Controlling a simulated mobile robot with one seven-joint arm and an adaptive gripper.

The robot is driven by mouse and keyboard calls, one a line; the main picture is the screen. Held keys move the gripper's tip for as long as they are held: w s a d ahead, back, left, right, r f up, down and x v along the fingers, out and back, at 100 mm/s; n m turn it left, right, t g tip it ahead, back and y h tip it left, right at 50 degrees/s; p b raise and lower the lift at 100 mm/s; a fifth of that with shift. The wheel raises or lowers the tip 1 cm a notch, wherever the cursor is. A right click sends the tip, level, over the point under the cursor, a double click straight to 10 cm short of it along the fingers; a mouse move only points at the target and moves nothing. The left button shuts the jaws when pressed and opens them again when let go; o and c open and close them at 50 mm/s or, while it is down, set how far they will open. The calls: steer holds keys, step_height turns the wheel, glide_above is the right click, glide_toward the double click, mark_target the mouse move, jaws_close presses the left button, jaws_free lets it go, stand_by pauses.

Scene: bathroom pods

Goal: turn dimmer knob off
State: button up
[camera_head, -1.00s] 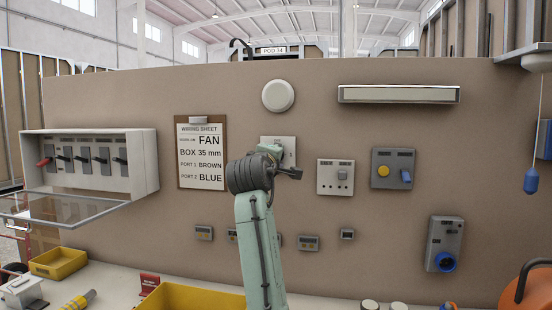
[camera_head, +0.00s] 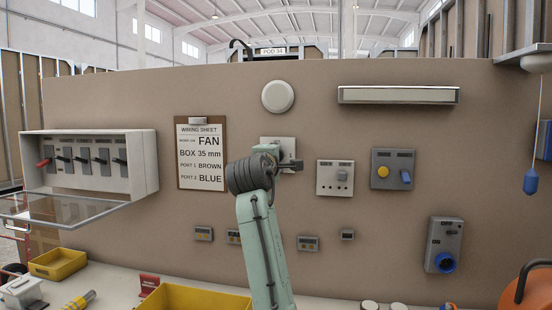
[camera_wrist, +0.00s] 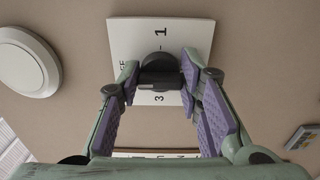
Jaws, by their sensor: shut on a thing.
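The dimmer plate (camera_head: 278,141) is white and fixed on the brown wall, partly hidden behind my gripper in the head view. In the wrist view the plate (camera_wrist: 196,40) shows printed marks, "1" and "3", with part of a word at its left edge. The dark round knob (camera_wrist: 156,62) is at its middle, between my fingers. My gripper (camera_wrist: 161,79) is shut on the knob, with a purple-padded finger on either side. The knob's exact pointer direction is hard to tell. In the head view my gripper (camera_head: 288,165) is at the plate's lower part, its grip unclear.
A socket plate (camera_head: 335,178) and a grey switch box (camera_head: 392,169) are to the right. The wiring sheet (camera_head: 201,155) hangs to the left. A round white fixture (camera_head: 278,96) is above. Small boxes (camera_head: 307,243) are below. A yellow bin (camera_head: 185,298) is on the bench.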

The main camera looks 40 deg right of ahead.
steer(key=o, duration=1.2)
steer(key=shift+c, duration=0.2)
steer(key=v, duration=1.2)
